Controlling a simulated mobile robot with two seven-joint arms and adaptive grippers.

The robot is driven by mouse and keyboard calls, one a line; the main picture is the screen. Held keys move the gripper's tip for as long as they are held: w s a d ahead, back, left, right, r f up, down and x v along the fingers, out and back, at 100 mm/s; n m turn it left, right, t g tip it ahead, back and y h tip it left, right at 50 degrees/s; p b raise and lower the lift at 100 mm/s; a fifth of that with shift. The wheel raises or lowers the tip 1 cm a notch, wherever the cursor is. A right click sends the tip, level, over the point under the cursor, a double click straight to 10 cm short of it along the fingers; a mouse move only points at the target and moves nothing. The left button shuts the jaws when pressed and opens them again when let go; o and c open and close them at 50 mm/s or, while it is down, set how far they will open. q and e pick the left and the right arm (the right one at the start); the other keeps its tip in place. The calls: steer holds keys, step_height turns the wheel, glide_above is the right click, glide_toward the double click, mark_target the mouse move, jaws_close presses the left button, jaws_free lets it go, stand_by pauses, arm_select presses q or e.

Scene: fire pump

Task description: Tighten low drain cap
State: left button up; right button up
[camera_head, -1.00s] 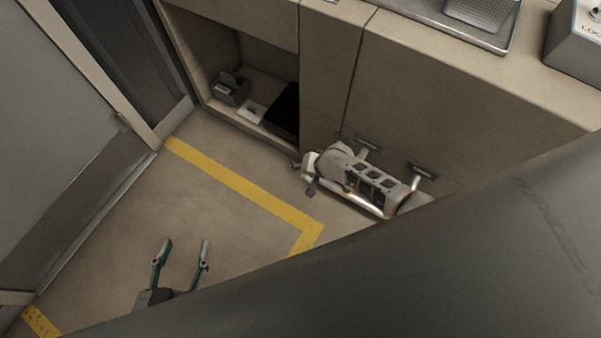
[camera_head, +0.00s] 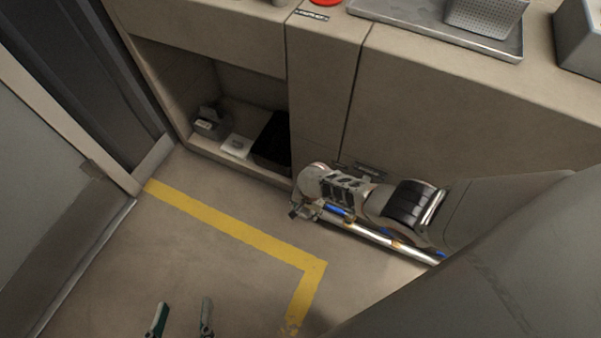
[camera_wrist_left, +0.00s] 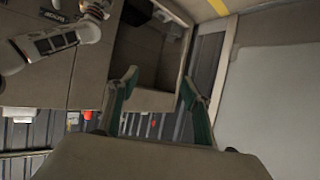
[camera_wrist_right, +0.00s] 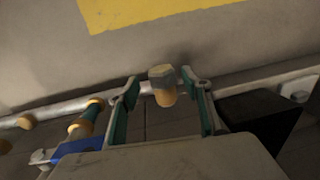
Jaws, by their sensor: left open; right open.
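What looks like the low drain cap (camera_wrist_right: 163,92), a grey faceted head on a brass-coloured body, shows in the right wrist view in front of a pale pipe (camera_wrist_right: 60,106). My right gripper (camera_wrist_right: 168,84) is open, with one finger on each side of the cap and a visible gap to both. In the head view my right wrist hides most of that gripper, and I cannot make out the cap there. The pipe (camera_head: 385,240) runs low along the cabinet front. My left gripper (camera_head: 185,303) is open and empty over the floor; it also shows in the left wrist view (camera_wrist_left: 159,82).
A cabinet (camera_head: 430,110) with an open shelf holding a black box (camera_head: 273,140) stands behind. A metal tray (camera_head: 420,25) and a red button (camera_head: 326,2) are on top. Yellow tape (camera_head: 220,222) marks the floor, which is clear at left.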

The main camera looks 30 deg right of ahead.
step_height(320, 180, down, 2)
steer(key=shift+s+b, duration=0.1)
steer(key=shift+b, duration=0.25)
steer(key=shift+a, duration=0.1)
arm_select(q)
steer(key=shift+w+d+r, duration=0.3)
steer(key=shift+d+r, duration=0.1)
steer(key=shift+r, duration=0.1)
arm_select(e)
steer(key=shift+w+r, duration=0.1)
steer(key=shift+w, duration=0.2)
